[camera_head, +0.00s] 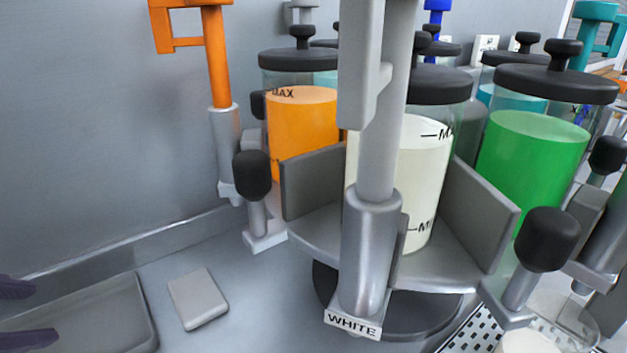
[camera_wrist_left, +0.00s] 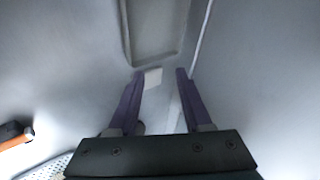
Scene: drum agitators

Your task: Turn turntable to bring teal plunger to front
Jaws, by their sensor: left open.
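The turntable (camera_head: 310,232) carries several clear drums with black lids, divided by grey panels. The grey-white plunger with the WHITE label (camera_head: 352,325) stands upright at the front, before the white drum (camera_head: 425,165). The teal plunger (camera_head: 598,12) shows at the far upper right, behind the green drum (camera_head: 530,165); its lower part is hidden. The orange plunger (camera_head: 215,60) stands at the left by the orange drum (camera_head: 303,125). My left gripper (camera_head: 25,312) is at the lower left edge, open and empty, well apart from the turntable. Its purple fingers show in the left wrist view (camera_wrist_left: 157,80).
Black-knobbed handles stick out at the left (camera_head: 251,175) and right front (camera_head: 547,240) of the turntable. A grey tray (camera_head: 140,305) and a small grey block (camera_head: 198,298) lie on the counter at left. A wall stands behind. A perforated grate (camera_head: 478,325) is at lower right.

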